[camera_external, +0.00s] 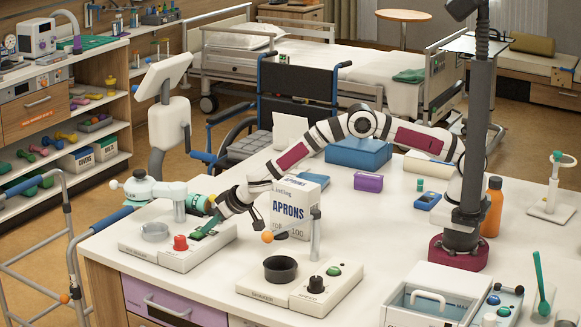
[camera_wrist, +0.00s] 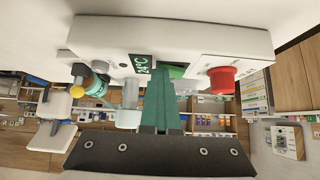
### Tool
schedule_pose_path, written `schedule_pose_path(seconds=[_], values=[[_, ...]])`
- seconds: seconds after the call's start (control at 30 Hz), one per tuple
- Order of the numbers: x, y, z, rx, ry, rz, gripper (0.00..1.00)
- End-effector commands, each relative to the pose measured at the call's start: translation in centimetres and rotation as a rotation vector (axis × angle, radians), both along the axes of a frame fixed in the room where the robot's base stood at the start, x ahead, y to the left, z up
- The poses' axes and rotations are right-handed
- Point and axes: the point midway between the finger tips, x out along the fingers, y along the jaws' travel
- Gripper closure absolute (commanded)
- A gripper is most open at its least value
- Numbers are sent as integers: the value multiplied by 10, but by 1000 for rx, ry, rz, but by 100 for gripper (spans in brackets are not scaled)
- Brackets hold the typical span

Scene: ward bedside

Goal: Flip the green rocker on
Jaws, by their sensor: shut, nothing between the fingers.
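The green rocker (camera_wrist: 177,72) shows in the wrist view on the white front of a bench device (camera_wrist: 180,35), between a 24°C display (camera_wrist: 144,64) and a red knob (camera_wrist: 221,79). It is partly hidden behind my gripper's fingers. My gripper (camera_wrist: 160,90) has green fingers, held together and empty. In the external view my gripper (camera_external: 201,230) is low over the right part of the left device (camera_external: 172,255), beside its red knob (camera_external: 180,243). The fingertips are at or very close to the rocker; I cannot tell whether they touch, or which way the rocker is tipped.
An aprons box (camera_external: 298,203) stands right of my gripper. A second device with a black cup (camera_external: 280,268) and black knob (camera_external: 316,284) is in front.

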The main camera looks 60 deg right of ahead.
Motion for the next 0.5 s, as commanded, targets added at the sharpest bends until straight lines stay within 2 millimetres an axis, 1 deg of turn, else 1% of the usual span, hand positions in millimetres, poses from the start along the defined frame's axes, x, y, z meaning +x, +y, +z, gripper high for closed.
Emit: schedule_pose_path(seconds=[0.03, 0.17, 0.2, 0.3, 0.5], values=[[-1, 6, 7, 7, -5, 18, 100], [0, -5, 36, 6, -7, 0, 100], [-2, -7, 45, 4, -6, -3, 100], [-22, -11, 62, 1, -5, -2, 100], [-53, -18, 92, 3, -5, -5, 100]])
